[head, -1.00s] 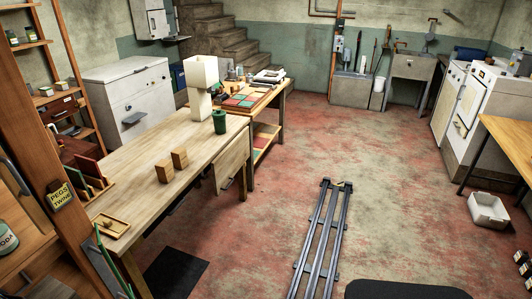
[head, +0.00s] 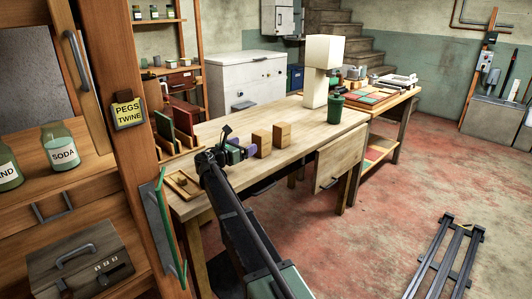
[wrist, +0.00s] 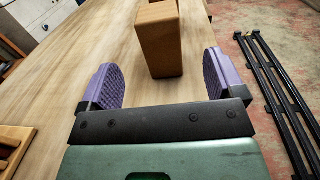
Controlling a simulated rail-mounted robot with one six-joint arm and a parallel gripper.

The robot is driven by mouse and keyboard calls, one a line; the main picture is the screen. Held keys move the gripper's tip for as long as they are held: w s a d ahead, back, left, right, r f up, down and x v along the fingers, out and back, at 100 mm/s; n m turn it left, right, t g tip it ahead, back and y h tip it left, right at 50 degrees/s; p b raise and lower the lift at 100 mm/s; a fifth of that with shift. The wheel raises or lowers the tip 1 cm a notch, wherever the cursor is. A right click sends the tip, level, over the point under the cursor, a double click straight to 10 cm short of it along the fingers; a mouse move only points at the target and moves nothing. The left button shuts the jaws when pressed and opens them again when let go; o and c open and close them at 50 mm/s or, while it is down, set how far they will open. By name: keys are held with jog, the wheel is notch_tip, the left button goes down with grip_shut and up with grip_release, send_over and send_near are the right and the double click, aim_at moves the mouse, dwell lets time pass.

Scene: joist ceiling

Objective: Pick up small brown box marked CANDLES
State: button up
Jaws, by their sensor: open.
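Two small brown boxes stand upright on the wooden table: a nearer one (head: 262,144) and one just behind it to the right (head: 280,136). I can read no CANDLES marking on either. My gripper (head: 243,151) is above the table, just left of the nearer box. Its purple-padded fingers are open and empty in the wrist view (wrist: 163,82). There a brown box (wrist: 160,48) stands ahead, between the lines of the two fingers, apparently not touched. Its side facing me shows no lettering, and its far side is hidden.
A white lamp (head: 320,85) and a green cup (head: 335,110) stand farther along the table (head: 225,125). A small wooden tray (head: 183,184) and upright red and green boards (head: 183,118) are at its near left. A wooden post with a PEGS TWINE tag (head: 128,110) rises left.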

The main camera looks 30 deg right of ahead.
aim_at(262, 136)
jog(key=x, duration=1)
jog(key=shift+w+d, duration=0.2)
jog(key=shift+d, duration=0.1)
jog(key=c, duration=1.1)
